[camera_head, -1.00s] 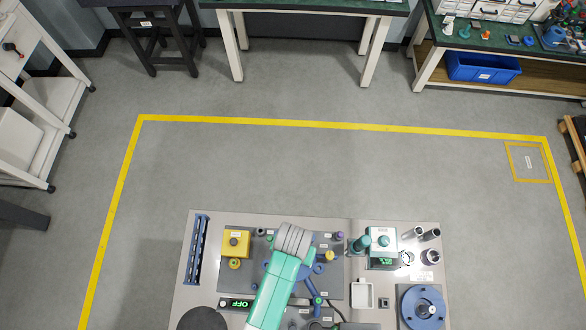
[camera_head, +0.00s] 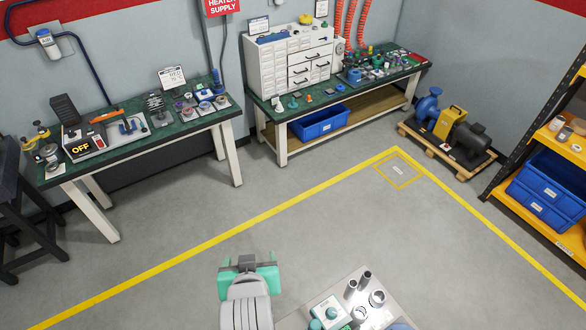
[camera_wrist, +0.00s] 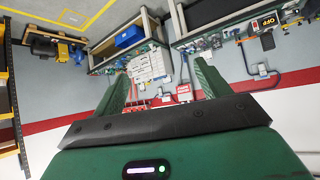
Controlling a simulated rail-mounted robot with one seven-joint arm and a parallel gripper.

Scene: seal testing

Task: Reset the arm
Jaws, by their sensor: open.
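My gripper (camera_head: 249,266) shows at the bottom middle of the head view, with green fingers spread apart and my grey wrist below it. In the wrist view its two green fingers (camera_wrist: 160,82) stand wide apart with nothing between them. The gripper is open and empty, held up in front of the floor, and touches nothing that I can see. A corner of the grey work panel (camera_head: 294,321) shows to its right, with a teal-capped fixture (camera_head: 329,312) and several metal cylinders on it.
A green-topped bench (camera_head: 150,140) with small equipment stands at the back left. Another bench with white drawers (camera_head: 290,62) and a blue bin (camera_head: 319,122) is behind. A pump on a pallet (camera_head: 450,150) and yellow shelving (camera_head: 545,230) are at right. The floor inside the yellow line is clear.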

